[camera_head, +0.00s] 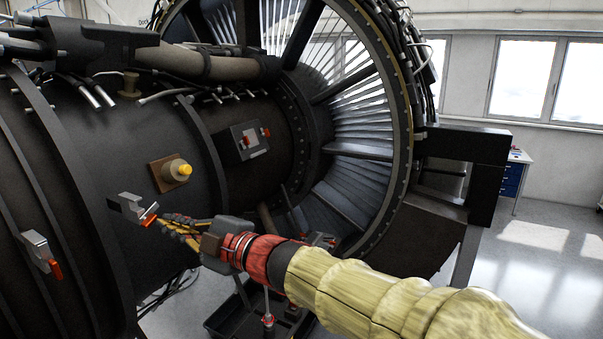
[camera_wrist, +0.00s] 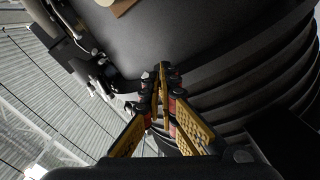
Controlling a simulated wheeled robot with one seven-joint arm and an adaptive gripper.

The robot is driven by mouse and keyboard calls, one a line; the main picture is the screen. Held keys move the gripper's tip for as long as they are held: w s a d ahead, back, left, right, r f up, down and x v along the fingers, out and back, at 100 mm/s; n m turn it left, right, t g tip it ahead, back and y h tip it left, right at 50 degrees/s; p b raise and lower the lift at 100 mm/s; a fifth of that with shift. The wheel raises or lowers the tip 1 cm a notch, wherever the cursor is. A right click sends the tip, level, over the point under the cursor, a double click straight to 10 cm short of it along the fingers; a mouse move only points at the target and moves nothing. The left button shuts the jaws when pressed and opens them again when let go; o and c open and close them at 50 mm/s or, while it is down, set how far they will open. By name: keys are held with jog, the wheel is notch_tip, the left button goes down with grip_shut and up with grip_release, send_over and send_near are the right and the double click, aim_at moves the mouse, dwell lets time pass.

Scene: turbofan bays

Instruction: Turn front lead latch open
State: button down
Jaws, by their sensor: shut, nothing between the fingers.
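A grey metal latch with a red tip (camera_head: 130,208) is on the dark engine casing, left of centre in the head view. My gripper (camera_head: 163,221) is shut, its fingertips close to the red tip from the right; I cannot tell whether they touch it. In the wrist view my gripper (camera_wrist: 160,72) has its yellow-and-black fingers converged in front of the dark casing. The latch is not clearly distinguishable there. A second latch with a red handle (camera_head: 40,252) is lower left. The pictures do not label which is the front lead latch.
A yellow knob on a brown plate (camera_head: 177,170) sits above my gripper. A panel with red fittings (camera_head: 246,140) is farther right. The fan ring (camera_head: 400,130) stands behind. Open floor (camera_head: 540,270) is at the right.

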jog(key=shift+s+a+f+b, duration=0.3)
jog(key=shift+a+f, duration=0.15)
jog(key=shift+f, duration=0.15)
jog(key=shift+w+a, duration=0.1)
jog(key=shift+a, duration=0.05)
jog(key=v, duration=0.6)
jog(key=shift+w+d+f, duration=0.2)
jog(key=shift+d, duration=0.05)
dwell(0.3)
jog(key=shift+w, duration=0.1)
